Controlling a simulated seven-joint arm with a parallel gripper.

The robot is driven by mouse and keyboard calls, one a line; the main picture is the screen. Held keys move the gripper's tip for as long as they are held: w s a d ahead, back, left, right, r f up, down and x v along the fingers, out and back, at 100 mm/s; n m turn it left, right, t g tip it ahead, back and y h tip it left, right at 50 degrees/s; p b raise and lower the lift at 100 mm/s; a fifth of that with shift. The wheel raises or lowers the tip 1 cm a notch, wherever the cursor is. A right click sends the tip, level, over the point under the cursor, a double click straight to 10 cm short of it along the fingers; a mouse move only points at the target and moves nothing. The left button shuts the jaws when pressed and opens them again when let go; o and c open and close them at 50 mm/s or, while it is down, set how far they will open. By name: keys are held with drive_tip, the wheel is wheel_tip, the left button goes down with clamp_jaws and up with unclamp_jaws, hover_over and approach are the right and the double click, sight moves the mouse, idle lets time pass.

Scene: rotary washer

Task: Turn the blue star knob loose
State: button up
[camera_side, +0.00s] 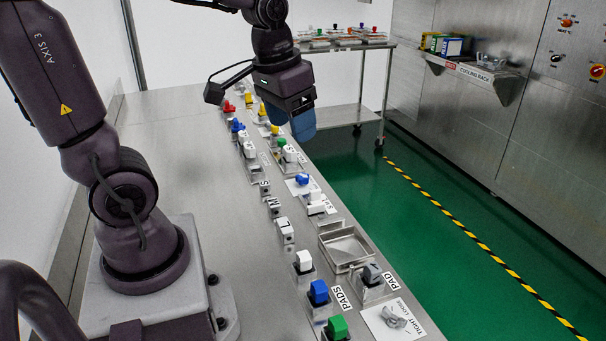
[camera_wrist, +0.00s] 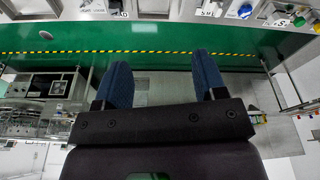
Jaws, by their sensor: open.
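A blue knob with a lobed, star-like top (camera_side: 302,180) sits on a pale plate at the right edge of the steel bench in the side view. A blue knob, likely the same one, shows at the top right of the wrist view (camera_wrist: 245,11). My gripper (camera_side: 303,128) hangs above and behind the knob in the side view, clear of it. In the wrist view my gripper (camera_wrist: 161,62) has its two blue fingers wide apart with nothing between them. The green floor lies behind the fingers there.
Several coloured knobs and blocks stand in rows along the bench (camera_side: 190,150), including a green block (camera_side: 337,327) and a grey knob (camera_side: 372,274). A shallow metal tray (camera_side: 345,248) is nearer the camera. A tiered rack (camera_side: 345,45) stands behind. The air around my gripper is free.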

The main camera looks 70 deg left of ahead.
drive_tip(key=w+a+f+g, duration=0.1)
drive_tip(key=w+a+f, duration=0.3)
drive_tip(key=a, duration=0.2)
drive_tip(key=w+a+f+g, duration=0.1)
drive_tip(key=w+a+f, duration=0.2)
drive_tip(key=a, duration=0.4)
drive_tip(key=m, duration=0.8)
approach(303, 175)
wheel_tip(303, 175, down, 9)
drive_tip(key=shift+w+a+f, duration=0.1)
drive_tip(key=shift+w+f, duration=0.05)
drive_tip(key=shift+f, duration=0.05)
drive_tip(key=shift+c, duration=0.3)
drive_tip(key=c, duration=0.9)
